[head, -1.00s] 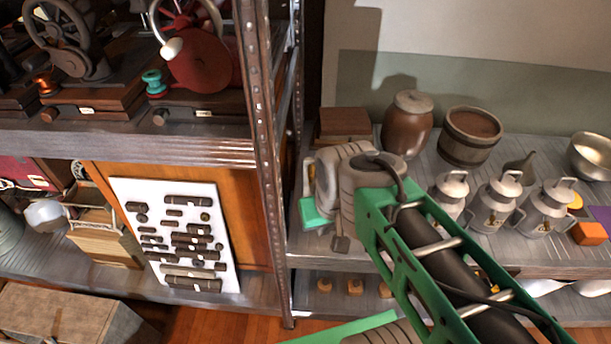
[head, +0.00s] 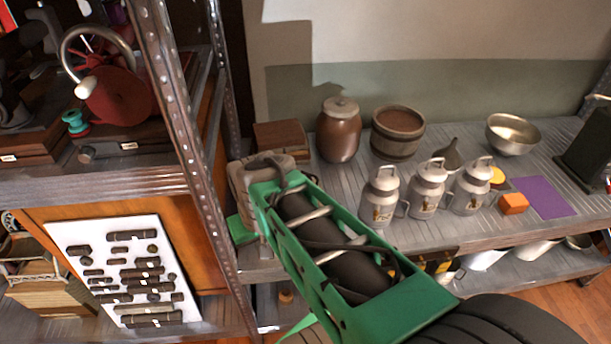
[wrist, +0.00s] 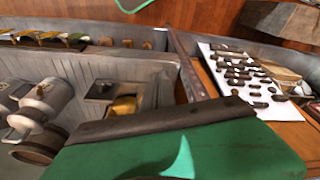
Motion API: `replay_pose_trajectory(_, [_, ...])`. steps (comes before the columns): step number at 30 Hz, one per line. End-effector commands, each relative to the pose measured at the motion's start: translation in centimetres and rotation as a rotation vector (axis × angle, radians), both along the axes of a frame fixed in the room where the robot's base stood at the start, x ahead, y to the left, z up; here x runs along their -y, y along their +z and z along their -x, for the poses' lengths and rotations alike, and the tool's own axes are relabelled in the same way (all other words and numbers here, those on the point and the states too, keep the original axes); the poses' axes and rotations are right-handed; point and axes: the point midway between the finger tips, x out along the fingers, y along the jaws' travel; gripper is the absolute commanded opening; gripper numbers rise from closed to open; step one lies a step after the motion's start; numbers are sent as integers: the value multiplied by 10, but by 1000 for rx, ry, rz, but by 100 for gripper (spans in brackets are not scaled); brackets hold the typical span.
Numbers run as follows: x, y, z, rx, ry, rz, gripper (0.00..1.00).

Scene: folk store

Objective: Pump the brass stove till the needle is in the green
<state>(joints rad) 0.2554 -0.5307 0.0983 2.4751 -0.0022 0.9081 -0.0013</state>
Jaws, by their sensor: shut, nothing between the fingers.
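I cannot make out the brass stove or its gauge needle in either view. My gripper (wrist: 182,160) shows as green parts at the bottom of the wrist view, shut and empty. In the head view its green end (head: 241,230) is partly hidden behind my wrist, over the left end of the shelf. A small yellow object (wrist: 123,105) lies by a dark box-like thing in the wrist view; I cannot tell what it is.
Several milk cans (head: 427,188), a brown jar (head: 338,135), a wooden tub (head: 397,135), a wooden box (head: 281,138) and a metal bowl (head: 512,133) stand on the right shelf. A metal upright (head: 180,110) rises left of my arm.

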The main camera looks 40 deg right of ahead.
Motion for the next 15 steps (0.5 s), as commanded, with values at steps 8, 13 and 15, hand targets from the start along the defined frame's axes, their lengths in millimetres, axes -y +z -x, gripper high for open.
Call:
replay_pose_trajectory(8, [155, 31, -57, 235, -374, -176, 0])
replay_pose_trajectory(13, [218, 68, -100, 503, -426, -270, 0])
replay_pose_trajectory(15, [232, 78, -106, 567, -436, -291, 0])
